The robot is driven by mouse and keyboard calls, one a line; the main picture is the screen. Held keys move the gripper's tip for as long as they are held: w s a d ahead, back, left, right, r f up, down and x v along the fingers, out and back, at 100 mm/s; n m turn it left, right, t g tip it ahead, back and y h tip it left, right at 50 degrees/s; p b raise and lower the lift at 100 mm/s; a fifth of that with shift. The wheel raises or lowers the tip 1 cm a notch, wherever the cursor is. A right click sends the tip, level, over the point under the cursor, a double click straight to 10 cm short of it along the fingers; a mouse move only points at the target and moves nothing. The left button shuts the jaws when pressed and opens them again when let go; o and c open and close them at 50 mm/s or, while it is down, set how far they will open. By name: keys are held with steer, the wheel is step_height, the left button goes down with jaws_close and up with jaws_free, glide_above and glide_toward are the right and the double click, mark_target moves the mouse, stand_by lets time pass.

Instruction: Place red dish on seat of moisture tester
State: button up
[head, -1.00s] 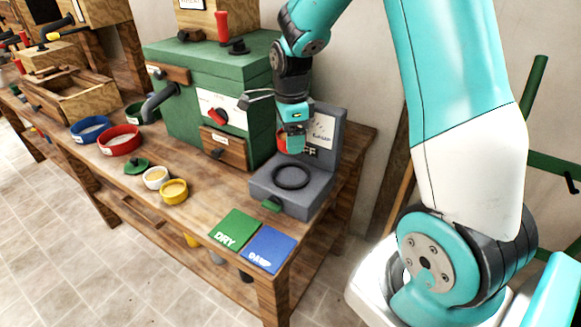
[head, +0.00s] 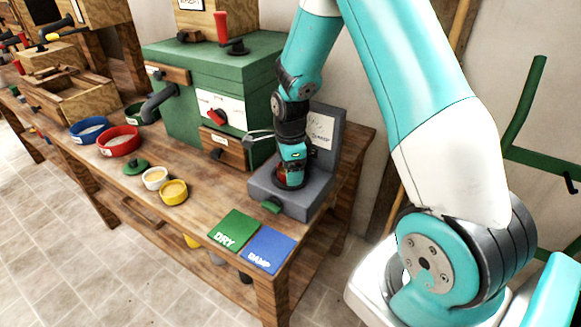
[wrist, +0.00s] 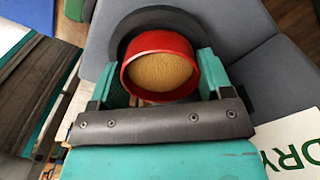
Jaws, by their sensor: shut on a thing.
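The red dish (wrist: 157,48) is a small round dish full of tan grain. In the wrist view it sits upright between the two fingers of my gripper (wrist: 160,78), which is shut on it. The moisture tester (head: 318,190) is a grey block with an upright back panel. Its seat, a dark ring (wrist: 122,32), shows partly behind the dish in the wrist view. In the head view my gripper (head: 288,180) is low over the seat and hides most of the dish and ring. I cannot tell whether the dish touches the seat.
A green DRY card (head: 235,230) and a blue DAMP card (head: 266,248) lie in front of the tester. A white dish (head: 156,178) and a yellow dish (head: 173,191) stand left. The green machine (head: 205,105) stands close behind on the left.

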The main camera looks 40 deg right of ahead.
steer(key=shift+s+f+b, duration=0.2)
steer(key=shift+f+b, duration=0.1)
steer(key=shift+f, duration=0.3)
steer(key=o, duration=1)
steer(key=shift+s+a+f, duration=0.1)
steer(key=shift+f, duration=0.05)
step_height(320, 180, up, 12)
steer(key=r, duration=0.1)
steer(key=s+a+r+n+y, duration=0.1)
steer(key=s+a+r+n, duration=0.35)
steer(key=a+n, duration=0.45)
steer(key=s+a+r+n+y, duration=0.1)
steer(key=s+a+n, duration=0.3)
steer(key=n, duration=0.3)
steer(key=s+a+r+n+y, duration=0.1)
steer(key=s+a+r+n, duration=0.1)
steer(key=s+a+n, duration=0.3)
steer(key=s+a+r+n+y, duration=0.1)
steer(key=s+a+n, duration=0.3)
steer(key=s+n, duration=0.4)
steer(key=shift+s+a+r+n, duration=0.1)
steer(key=shift+a+r+n, duration=0.05)
steer(key=shift+r+n, duration=0.45)
